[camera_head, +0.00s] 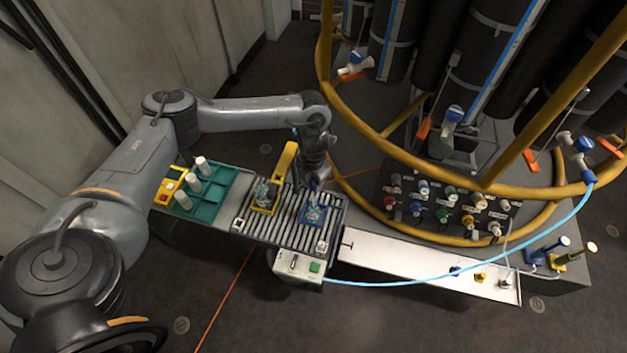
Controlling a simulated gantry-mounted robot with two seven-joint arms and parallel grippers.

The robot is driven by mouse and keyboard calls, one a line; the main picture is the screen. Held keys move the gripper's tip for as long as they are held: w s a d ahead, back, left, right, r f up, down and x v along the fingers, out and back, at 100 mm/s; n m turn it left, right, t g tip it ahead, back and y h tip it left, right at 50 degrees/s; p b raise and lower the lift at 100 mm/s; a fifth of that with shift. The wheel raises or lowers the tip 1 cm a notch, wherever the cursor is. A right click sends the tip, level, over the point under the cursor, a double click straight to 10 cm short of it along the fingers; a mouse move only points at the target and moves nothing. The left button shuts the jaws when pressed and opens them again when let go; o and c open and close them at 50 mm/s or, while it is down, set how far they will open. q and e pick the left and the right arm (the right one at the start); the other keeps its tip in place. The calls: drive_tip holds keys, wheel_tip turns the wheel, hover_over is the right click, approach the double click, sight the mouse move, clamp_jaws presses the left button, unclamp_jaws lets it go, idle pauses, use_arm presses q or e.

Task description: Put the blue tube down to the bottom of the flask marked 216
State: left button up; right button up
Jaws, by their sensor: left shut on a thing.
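The light blue tube (480,262) hangs from a spigot at the far right and curves down across the white tray to the green-button box. Its run beyond that box is hidden. My left gripper (316,184) points down just above the flask in the blue holder (313,214). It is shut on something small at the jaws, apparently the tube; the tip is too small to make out. One clear flask (314,212) stands in the blue holder, another (263,192) in the yellow holder. The number 216 cannot be read on either. My right gripper is out of view.
A slatted rack (281,222) carries the holders. A green tray (213,193) with white-capped bottles lies left. A long white tray (420,268) lies right. A yellow ring frame (400,147) with dark cylinders rises behind. A panel of coloured knobs (442,215) sits below it.

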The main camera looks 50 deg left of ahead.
use_arm(q)
drive_tip(key=shift+f+b, duration=0.65)
drive_tip(key=shift+f, duration=0.7)
drive_tip(key=shift+f, duration=0.1)
drive_tip(key=shift+f+b, duration=1.2)
drive_tip(key=shift+f, duration=0.75)
drive_tip(key=shift+f, duration=0.3)
